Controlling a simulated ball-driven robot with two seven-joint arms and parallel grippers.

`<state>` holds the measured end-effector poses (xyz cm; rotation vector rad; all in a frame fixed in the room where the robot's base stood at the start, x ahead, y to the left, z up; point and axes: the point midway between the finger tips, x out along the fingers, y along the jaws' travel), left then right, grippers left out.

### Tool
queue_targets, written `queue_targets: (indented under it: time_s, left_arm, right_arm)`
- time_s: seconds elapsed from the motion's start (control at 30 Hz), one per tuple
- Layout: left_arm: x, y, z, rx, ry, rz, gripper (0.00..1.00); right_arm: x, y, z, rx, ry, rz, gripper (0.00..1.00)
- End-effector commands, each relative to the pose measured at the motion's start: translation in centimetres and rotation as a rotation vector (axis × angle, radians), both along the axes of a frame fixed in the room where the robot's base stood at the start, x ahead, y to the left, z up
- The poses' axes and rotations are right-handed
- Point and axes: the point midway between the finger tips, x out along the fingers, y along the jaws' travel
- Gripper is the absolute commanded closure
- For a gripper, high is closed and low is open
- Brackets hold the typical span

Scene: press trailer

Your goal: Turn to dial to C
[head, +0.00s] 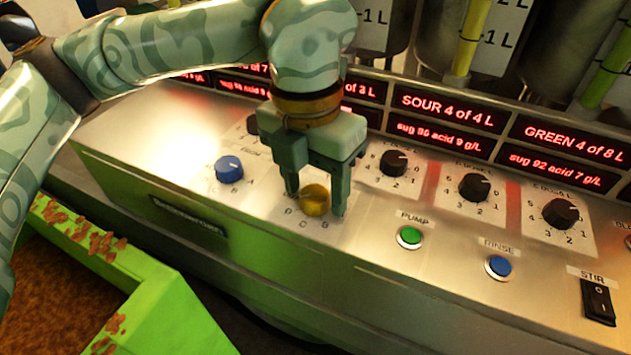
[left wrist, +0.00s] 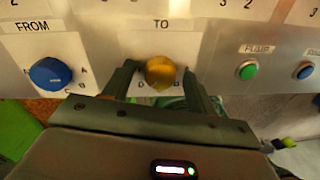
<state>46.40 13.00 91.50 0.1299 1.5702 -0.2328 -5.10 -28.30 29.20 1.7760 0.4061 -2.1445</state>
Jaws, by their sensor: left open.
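The TO dial is a yellow knob (head: 315,200) on the metal control panel, with letters D, C and B printed below it. It also shows in the left wrist view (left wrist: 160,72), under the label TO. My left gripper (head: 316,205) is open, with one finger on each side of the yellow knob. I cannot tell whether the fingers touch it. The gripper hides part of the dial's markings, and the knob's pointer direction is not clear. In the left wrist view the two fingers (left wrist: 160,85) straddle the knob. My right gripper is not in view.
A blue FROM knob (head: 229,169) sits left of the yellow one. Black knobs (head: 394,163), a green PUMP button (head: 410,237), a blue RINSE button (head: 498,267) and a STIR switch (head: 598,301) are to the right. A green bin (head: 165,310) stands at front left.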

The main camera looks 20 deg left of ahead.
Motion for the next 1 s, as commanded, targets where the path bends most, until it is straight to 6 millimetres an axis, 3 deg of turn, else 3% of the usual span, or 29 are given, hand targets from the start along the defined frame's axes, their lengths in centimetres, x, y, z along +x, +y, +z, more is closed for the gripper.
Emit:
queue_targets:
  time_s: [0.1, 0.27, 0.67, 0.83, 1.0]
  left_arm:
    - [0.0, 0.0, 0.1, 0.0, 0.0, 0.0, 0.43]
    - [0.0, 0.0, 0.0, 0.0, 0.0, 0.0, 0.88]
    - [-0.1, 0.0, 0.3, 0.0, 0.0, 0.053, 0.88]
    - [-0.1, 0.0, 0.5, 0.0, -0.002, 0.152, 0.88]
    - [-0.2, 0.1, 0.6, 0.0, -0.003, 0.292, 0.88]
  right_arm:
    - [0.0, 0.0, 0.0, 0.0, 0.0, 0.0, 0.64]
    - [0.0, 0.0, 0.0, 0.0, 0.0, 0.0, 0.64]
    - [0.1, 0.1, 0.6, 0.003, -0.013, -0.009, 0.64]
    - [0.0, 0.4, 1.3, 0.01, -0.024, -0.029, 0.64]
    - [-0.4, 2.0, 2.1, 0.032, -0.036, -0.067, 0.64]
